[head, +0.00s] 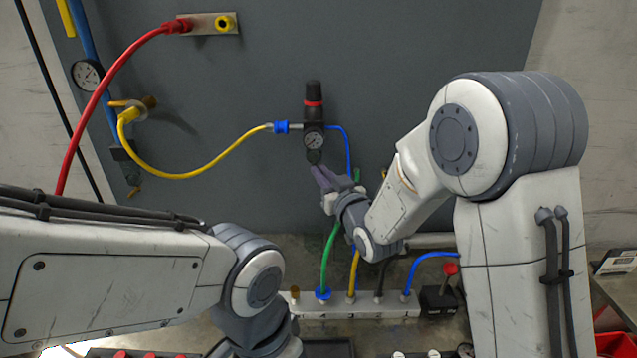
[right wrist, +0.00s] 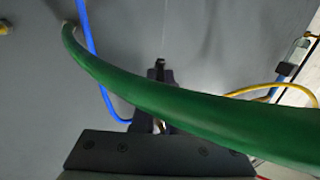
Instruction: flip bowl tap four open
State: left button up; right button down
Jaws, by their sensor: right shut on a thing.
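The regulator (head: 313,112), black with a red band, a round gauge and a dark bowl (head: 313,156) below, is mounted on the grey panel. My right gripper (head: 317,172) reaches up to the underside of the bowl. It is shut on a small part there, which looks like the bowl tap; its fingers hide the tap and its angle. In the right wrist view the closed fingertips (right wrist: 158,68) show behind a green hose (right wrist: 175,98), which crosses close to the camera. My left gripper is out of view; only its arm shows.
A manifold (head: 335,308) with numbered ports stands below; the green hose (head: 330,245) and a yellow hose (head: 354,272) rise from it past my right wrist. A yellow hose (head: 185,175) and a red hose (head: 95,105) cross the panel's left. A blue hose (head: 347,145) leaves the regulator.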

jog(key=shift+w+d+n+g+y+p, duration=0.5)
jog(key=shift+w+n+g+y+p, duration=0.2)
jog(key=shift+n+g+y, duration=1.7)
jog(key=shift+w+d+n+g+y+p, duration=0.6)
jog(key=shift+n+g+y, duration=0.65)
jog(key=shift+n+g, duration=1.25)
jog(key=shift+w+d+n+g+y+p, duration=0.35)
jog(key=shift+w+n+g+y+p, duration=0.4)
jog(key=shift+n+g+y, duration=1.75)
jog(key=shift+w+r+m+g+h, duration=0.15)
jog(key=shift+m+g+h, duration=0.5)
jog(key=shift+g, duration=0.45)
jog(key=c, duration=0.9)
grip_release()
jog(key=shift+a, duration=0.1)
jog(key=shift+c, duration=0.2)
